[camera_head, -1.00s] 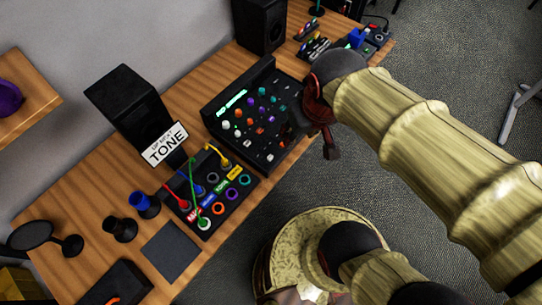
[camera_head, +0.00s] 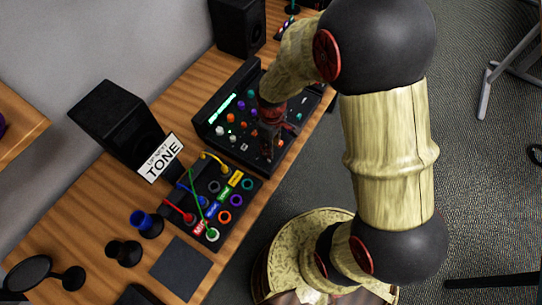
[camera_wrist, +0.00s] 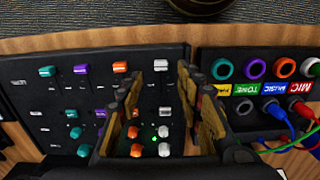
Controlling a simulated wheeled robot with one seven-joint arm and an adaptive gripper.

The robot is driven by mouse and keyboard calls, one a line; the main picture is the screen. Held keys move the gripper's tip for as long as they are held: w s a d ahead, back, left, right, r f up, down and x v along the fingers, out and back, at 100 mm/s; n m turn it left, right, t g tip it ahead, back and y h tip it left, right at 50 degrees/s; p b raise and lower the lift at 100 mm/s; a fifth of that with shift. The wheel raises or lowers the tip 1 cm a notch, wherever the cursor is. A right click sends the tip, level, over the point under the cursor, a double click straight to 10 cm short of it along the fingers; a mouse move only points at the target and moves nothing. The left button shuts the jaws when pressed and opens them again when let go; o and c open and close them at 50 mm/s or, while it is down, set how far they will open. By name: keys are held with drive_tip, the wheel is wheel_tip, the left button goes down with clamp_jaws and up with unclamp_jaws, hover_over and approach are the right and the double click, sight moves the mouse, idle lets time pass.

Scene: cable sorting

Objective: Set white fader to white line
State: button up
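The mixer (camera_head: 206,131) is a dark panel on the desk with rows of coloured knobs. In the wrist view the mixer (camera_wrist: 20,62) has a row of faders with teal, purple, orange and white caps. The white fader (camera_wrist: 160,64) is the rightmost in that row, between the tips of my gripper (camera_wrist: 158,84) in the picture. My gripper is open and empty, with one finger on each side of it. I cannot tell whether the fingers touch it. Small pale marks lie along the fader tracks; I cannot tell which is the white line. In the head view my gripper (camera_head: 268,130) is over the mixer, partly hidden.
A patch box (camera_head: 250,208) with coloured sockets and plugged cables stands beside the mixer. A speaker (camera_head: 115,125) and a TONE sign (camera_head: 161,158) stand behind the box. Another speaker (camera_head: 238,25) is at the far end.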

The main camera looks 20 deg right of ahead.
wheel_tip(320, 180, down, 8)
drive_tip(key=shift+r+b, duration=0.25)
drive_tip(key=shift+b, duration=0.8)
drive_tip(key=shift+c, duration=0.2)
clamp_jaws()
